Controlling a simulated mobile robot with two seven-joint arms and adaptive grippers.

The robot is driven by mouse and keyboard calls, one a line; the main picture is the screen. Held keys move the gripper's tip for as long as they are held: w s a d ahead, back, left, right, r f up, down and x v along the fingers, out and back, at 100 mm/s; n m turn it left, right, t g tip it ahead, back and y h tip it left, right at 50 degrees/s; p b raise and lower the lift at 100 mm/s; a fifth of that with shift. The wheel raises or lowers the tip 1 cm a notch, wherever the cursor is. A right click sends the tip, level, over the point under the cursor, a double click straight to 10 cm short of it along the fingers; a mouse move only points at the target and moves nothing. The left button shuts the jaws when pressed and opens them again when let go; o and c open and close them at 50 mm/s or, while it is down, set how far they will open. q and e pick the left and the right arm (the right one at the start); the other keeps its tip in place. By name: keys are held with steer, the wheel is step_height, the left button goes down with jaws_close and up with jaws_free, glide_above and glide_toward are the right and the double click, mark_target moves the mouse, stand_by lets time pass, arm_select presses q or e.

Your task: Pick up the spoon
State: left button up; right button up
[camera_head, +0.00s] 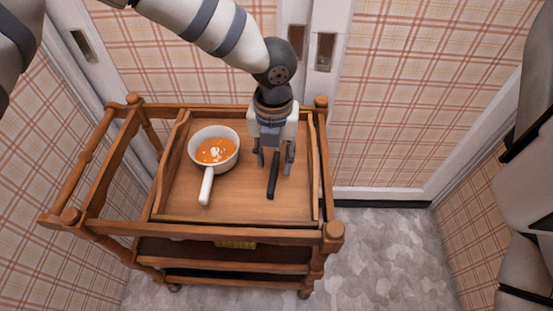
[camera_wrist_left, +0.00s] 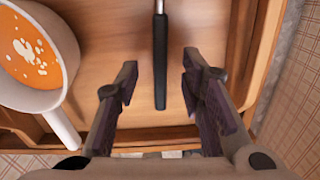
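The spoon (camera_head: 273,177) lies on the wooden tray of the cart, and its black handle points toward the front. In the left wrist view the spoon's handle (camera_wrist_left: 160,62) runs between the fingers, with a bit of metal neck at the top edge; its bowl is out of view. My left gripper (camera_head: 275,165) points down over the spoon. In the left wrist view the left gripper (camera_wrist_left: 158,85) is open, with a gap on both sides of the handle. My right gripper is not in view; part of my right arm shows at the right edge.
A white pot of orange soup (camera_head: 214,150) stands on the tray left of the spoon, its white handle toward the front. The tray (camera_head: 240,208) has raised wooden sides, and the cart's rails (camera_head: 200,230) surround it. A plaid wall is close behind.

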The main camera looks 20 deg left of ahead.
arm_select(q)
step_height(320, 180, down, 3)
steer(key=shift+r, duration=0.15)
jaws_close()
